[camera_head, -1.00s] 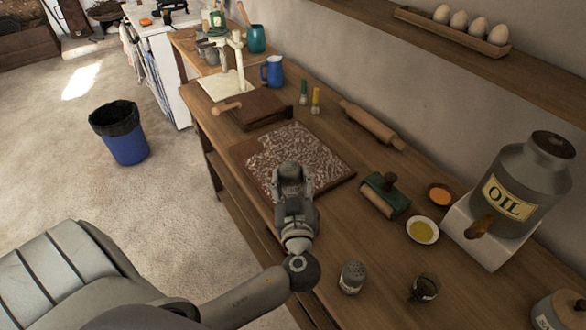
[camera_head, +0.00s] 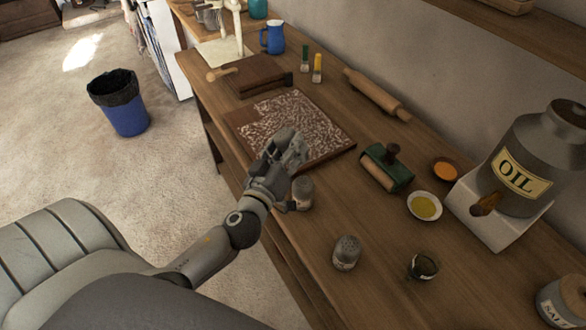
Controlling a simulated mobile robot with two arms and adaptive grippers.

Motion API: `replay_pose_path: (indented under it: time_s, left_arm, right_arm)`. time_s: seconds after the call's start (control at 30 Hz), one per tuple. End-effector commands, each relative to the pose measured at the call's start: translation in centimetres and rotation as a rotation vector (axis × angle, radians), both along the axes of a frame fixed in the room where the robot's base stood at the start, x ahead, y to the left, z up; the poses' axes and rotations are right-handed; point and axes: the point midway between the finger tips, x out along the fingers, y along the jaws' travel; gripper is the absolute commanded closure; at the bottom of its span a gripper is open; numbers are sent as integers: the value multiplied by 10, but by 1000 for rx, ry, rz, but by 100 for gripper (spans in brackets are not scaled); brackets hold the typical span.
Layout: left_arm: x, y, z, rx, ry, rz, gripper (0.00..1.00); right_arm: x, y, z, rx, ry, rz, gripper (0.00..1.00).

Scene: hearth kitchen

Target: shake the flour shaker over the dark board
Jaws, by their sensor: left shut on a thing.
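The dark board (camera_head: 326,153) lies flat on the wooden counter, with white powder spread over much of it and bare brown along its edges. My left gripper (camera_head: 287,150) is above the board's near edge, shut on a grey thing that I take to be the flour shaker (camera_head: 297,153). The fingers hide most of it, so its tilt and any falling flour cannot be made out. Another grey shaker with a dotted top (camera_head: 347,252) stands on the counter nearer to me. My right gripper is not in view.
A small grey cylinder (camera_head: 303,193) shows beside my left wrist. A rolling pin (camera_head: 377,96) lies behind the board.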

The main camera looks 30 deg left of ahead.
Motion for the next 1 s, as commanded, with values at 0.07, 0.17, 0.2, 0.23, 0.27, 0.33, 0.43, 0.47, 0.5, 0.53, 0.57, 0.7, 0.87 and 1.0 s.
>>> replay_pose_path:
  time_s: [0.07, 0.17, 0.2, 0.23, 0.27, 0.33, 0.43, 0.47, 0.5, 0.53, 0.57, 0.7, 0.87, 1.0]
  left_arm:
    - [22, 25, -5, -24, -12, 42, 78]
    - [46, 56, -8, -53, -19, 93, 78]
    - [55, 69, -8, -65, -22, 114, 78]
    - [61, 79, -8, -74, -25, 129, 78]
    - [67, 89, -8, -81, -28, 144, 78]
    - [81, 112, -8, -102, -34, 180, 78]
    - [99, 146, -6, -132, -46, 232, 78]
    - [104, 156, -6, -139, -50, 247, 78]
    - [111, 169, -5, -153, -55, 267, 78]
    - [115, 179, -5, -161, -59, 281, 78]
    - [119, 189, -4, -171, -63, 294, 78]
    - [134, 227, -1, -208, -81, 345, 78]
    - [143, 253, 1, -234, -94, 381, 78]
    - [146, 261, 0, -258, -106, 390, 78]
  right_arm:
    - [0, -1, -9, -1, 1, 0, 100]
    - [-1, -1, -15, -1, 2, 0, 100]
    - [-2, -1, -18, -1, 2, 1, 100]
    - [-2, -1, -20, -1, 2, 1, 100]
    - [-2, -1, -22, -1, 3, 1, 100]
    - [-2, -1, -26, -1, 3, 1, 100]
    - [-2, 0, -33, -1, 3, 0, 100]
    - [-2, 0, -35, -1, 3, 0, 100]
    - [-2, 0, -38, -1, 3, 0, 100]
    - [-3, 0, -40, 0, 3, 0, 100]
    - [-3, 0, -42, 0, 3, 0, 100]
    - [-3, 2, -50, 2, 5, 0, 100]
    - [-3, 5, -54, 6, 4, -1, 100]
    - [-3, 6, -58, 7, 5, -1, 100]
